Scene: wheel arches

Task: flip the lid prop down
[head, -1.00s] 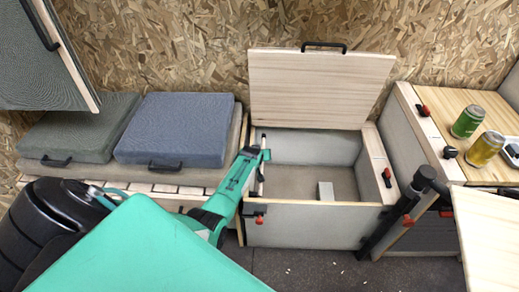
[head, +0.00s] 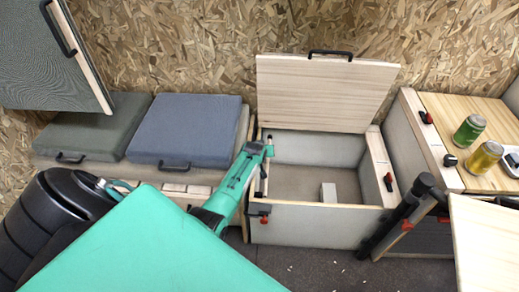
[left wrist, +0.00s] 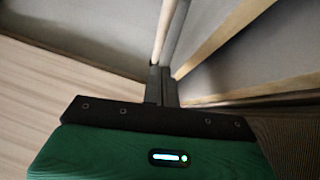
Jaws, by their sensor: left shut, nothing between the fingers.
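The wooden lid (head: 325,92) stands open, leaning back above the grey storage box (head: 300,228). The lid prop, a thin pale rod (head: 263,182), is near the box's left inner side. My left gripper (head: 266,149) is at the upper end of the box's left side, close to the prop, and covers part of it. In the left wrist view, the shut fingers (left wrist: 161,88) point at a pale rod (left wrist: 164,32) that looks like the prop. I cannot tell whether they touch. My right gripper is not in view.
Blue cushion (head: 186,130) and green cushion (head: 82,138) lie left of the box. A raised panel (head: 45,60) hangs at upper left. A small block (head: 328,192) sits inside the box.

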